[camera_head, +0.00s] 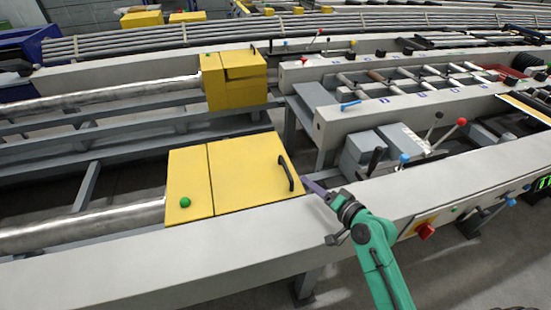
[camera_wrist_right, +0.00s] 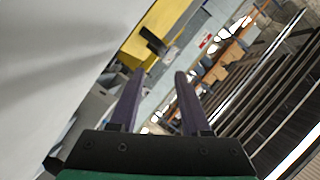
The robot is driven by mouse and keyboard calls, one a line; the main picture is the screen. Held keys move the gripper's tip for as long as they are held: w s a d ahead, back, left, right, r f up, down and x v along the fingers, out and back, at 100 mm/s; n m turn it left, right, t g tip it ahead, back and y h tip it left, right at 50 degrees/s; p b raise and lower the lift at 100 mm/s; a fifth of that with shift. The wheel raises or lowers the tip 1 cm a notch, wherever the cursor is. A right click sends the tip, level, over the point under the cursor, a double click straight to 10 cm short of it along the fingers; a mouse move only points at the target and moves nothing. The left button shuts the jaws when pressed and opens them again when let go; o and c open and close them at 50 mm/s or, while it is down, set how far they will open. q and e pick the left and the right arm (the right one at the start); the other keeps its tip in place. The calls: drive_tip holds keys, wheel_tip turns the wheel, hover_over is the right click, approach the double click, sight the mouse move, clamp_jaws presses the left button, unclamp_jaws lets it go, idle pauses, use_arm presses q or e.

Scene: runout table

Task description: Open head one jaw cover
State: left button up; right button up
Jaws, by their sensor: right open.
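The near yellow jaw cover (camera_head: 243,172) lies flat and closed on the grey machine bed in the head view. It has a black bar handle (camera_head: 286,173) near its right edge. A yellow panel with a green knob (camera_head: 185,202) adjoins it on the left. My right gripper (camera_head: 308,184) is just right of the handle, apart from it, with its purple fingers pointing left. In the right wrist view the gripper (camera_wrist_right: 158,90) is open and empty. Part of the yellow cover (camera_wrist_right: 160,28) and the dark handle (camera_wrist_right: 154,42) show beyond the fingers. My left gripper is not in view.
A second yellow head (camera_head: 233,80) stands on the farther bed. Right of the near cover are a grey block with levers, including a red-knobbed lever (camera_head: 461,122). A red switch (camera_head: 426,231) sits on the front face of the bed. Long metal bars lie at left.

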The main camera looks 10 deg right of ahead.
sight(285, 165)
drive_tip(key=shift+w+a+r, duration=0.1)
drive_tip(key=shift+w+a, duration=0.05)
drive_tip(key=shift+w, duration=0.25)
drive_tip(key=x, duration=1.2)
drive_tip(key=shift+p, duration=0.3)
clamp_jaws()
